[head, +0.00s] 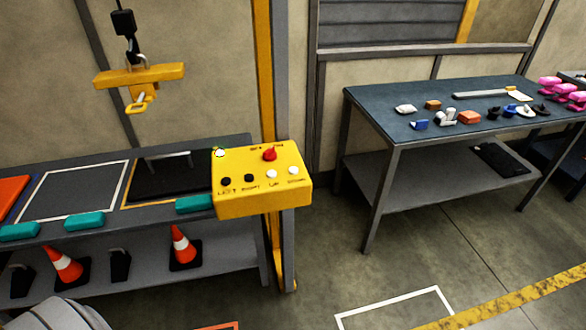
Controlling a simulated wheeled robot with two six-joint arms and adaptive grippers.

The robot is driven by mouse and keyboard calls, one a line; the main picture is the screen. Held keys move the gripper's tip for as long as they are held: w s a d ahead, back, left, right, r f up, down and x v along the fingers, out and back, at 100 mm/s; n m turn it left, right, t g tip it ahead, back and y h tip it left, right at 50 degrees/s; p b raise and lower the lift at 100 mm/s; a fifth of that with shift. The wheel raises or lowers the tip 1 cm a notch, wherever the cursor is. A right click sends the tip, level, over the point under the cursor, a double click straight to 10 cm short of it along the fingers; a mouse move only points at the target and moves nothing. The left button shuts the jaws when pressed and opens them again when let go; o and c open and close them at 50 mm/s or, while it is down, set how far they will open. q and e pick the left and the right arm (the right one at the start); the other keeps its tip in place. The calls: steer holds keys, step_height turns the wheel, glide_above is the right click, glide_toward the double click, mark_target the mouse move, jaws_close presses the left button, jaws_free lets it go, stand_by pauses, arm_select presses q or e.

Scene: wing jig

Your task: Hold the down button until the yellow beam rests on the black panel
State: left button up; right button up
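The yellow beam (160,74) hangs level from a dark hook at the upper left, with a yellow hook below it. It is well above the bench and apart from the black panel (150,190). The panel lies on the bench with a grey handle on top, partly behind the yellow control box (262,199). The down button (294,170) is the white one at the right end of the box's row. Beside it are a white up button (271,174) and black right (249,177) and left (226,181) buttons. Neither gripper shows.
Teal blocks (84,220) line the bench's front edge. Orange cones (184,244) stand on its shelf. A yellow post (264,70) rises behind the box. A table (380,105) with small parts stands right.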

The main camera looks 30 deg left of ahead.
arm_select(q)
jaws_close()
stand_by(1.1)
